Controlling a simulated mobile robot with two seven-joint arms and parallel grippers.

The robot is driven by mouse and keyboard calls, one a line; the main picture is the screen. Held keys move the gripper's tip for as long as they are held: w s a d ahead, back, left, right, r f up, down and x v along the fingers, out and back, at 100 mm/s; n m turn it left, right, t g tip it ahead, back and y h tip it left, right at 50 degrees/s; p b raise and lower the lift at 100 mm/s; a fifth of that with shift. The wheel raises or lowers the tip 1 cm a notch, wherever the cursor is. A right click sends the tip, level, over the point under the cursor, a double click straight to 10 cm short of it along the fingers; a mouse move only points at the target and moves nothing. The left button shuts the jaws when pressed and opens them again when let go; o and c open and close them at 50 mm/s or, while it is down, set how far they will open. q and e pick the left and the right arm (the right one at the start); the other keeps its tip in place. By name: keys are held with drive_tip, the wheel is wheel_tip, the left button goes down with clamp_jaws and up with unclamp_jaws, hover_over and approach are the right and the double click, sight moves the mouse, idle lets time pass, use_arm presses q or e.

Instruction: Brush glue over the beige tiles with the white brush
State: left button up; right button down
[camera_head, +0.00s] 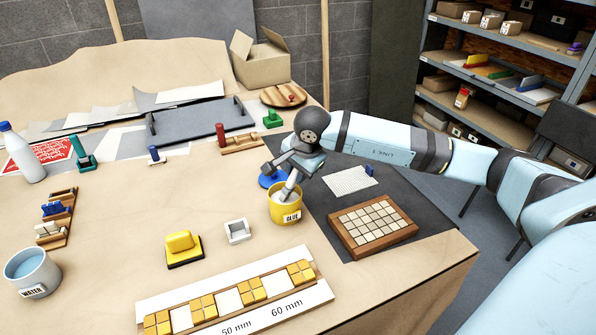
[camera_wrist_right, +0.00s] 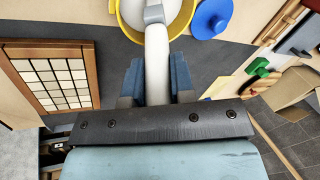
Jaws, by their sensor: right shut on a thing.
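My right gripper (camera_head: 296,172) is shut on the white brush (camera_wrist_right: 156,66), whose handle runs up between its fingers in the right wrist view. The brush's lower end is inside the yellow glue pot (camera_head: 285,214), which has a GLUE label; its tip is hidden. The pot's rim also shows at the top of the right wrist view (camera_wrist_right: 189,22). The beige tiles (camera_head: 371,221) lie in rows inside a brown wooden frame (camera_head: 389,241), right of the pot on a dark mat. They also show at left in the right wrist view (camera_wrist_right: 52,80). My left gripper is not in view.
A blue lid (camera_head: 271,180) lies just behind the pot. A white mesh sheet (camera_head: 349,181) lies behind the framed tiles. A white square holder (camera_head: 237,231), a yellow block (camera_head: 181,246) and a long strip with yellow tiles (camera_head: 250,291) are to the left and front.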

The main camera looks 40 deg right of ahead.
drive_tip(key=shift+f, duration=0.1)
idle(0.3)
drive_tip(key=shift+r+p, duration=1.45)
drive_tip(key=shift+r, duration=2.15)
